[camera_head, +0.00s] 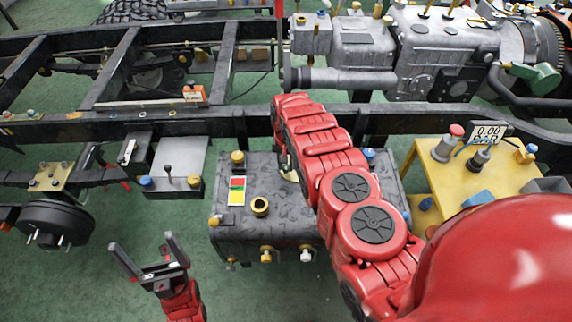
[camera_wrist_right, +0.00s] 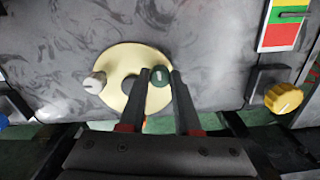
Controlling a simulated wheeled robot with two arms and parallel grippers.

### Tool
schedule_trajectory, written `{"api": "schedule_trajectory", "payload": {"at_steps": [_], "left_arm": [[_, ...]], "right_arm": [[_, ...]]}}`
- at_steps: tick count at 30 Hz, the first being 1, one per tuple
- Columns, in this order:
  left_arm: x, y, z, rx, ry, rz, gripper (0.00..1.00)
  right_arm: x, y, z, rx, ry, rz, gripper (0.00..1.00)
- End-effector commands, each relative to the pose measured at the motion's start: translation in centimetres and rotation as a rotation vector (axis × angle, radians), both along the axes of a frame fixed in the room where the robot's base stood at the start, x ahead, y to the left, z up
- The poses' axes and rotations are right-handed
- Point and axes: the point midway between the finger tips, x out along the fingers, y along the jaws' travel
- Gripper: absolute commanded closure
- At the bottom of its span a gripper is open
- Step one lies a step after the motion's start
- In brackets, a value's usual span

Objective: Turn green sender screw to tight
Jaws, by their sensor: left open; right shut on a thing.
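The green sender screw (camera_wrist_right: 160,75) shows in the right wrist view as a small dark green head with a light mark, on a cream round sender plate (camera_wrist_right: 116,66). My right gripper (camera_wrist_right: 160,79) has its two fingers on either side of this screw and is shut on it. A pale grey screw (camera_wrist_right: 95,83) and a dark round part are also on the plate. In the head view the plate (camera_head: 290,176) is mostly hidden by my red right arm, and the green screw cannot be made out. My left gripper (camera_head: 144,242) is open and empty, over the green floor at lower left.
The plate is on a dark grey tank (camera_head: 225,215) with a red, yellow and green label (camera_head: 237,191) and a brass filler neck (camera_head: 260,206). A yellow table (camera_head: 445,180) stands right of the tank. Black chassis rails run behind.

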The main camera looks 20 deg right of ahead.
Motion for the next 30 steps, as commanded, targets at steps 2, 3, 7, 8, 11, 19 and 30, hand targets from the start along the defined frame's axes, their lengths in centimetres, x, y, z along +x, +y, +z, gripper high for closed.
{"api": "schedule_trajectory", "payload": {"at_steps": [2,3,7,8,11,19,30], "left_arm": [[0.00,0.00,-0.03,0.000,0.000,0.000,0.00],[0.00,0.00,-0.04,0.000,0.000,0.000,0.00],[0.00,0.00,-0.04,0.000,0.000,0.000,0.00],[0.00,0.00,-0.05,0.000,0.000,0.000,0.00],[0.00,0.00,-0.04,0.000,0.000,0.000,0.00],[0.00,0.00,-0.05,0.000,0.000,0.000,0.00],[0.00,0.00,-0.05,0.000,0.000,0.000,0.00]], "right_arm": [[0.10,-0.01,0.06,0.000,-0.002,-0.019,1.00],[0.09,-0.02,0.07,0.000,-0.002,-0.027,1.00],[0.09,-0.06,0.07,0.000,-0.002,-0.041,1.00],[0.08,-0.05,0.07,0.000,-0.002,-0.043,1.00],[0.09,-0.06,0.08,0.000,-0.002,-0.045,1.00],[0.10,-0.05,0.08,0.000,-0.002,-0.045,0.67],[0.04,-0.03,0.03,0.000,-0.001,-0.043,0.38]]}}
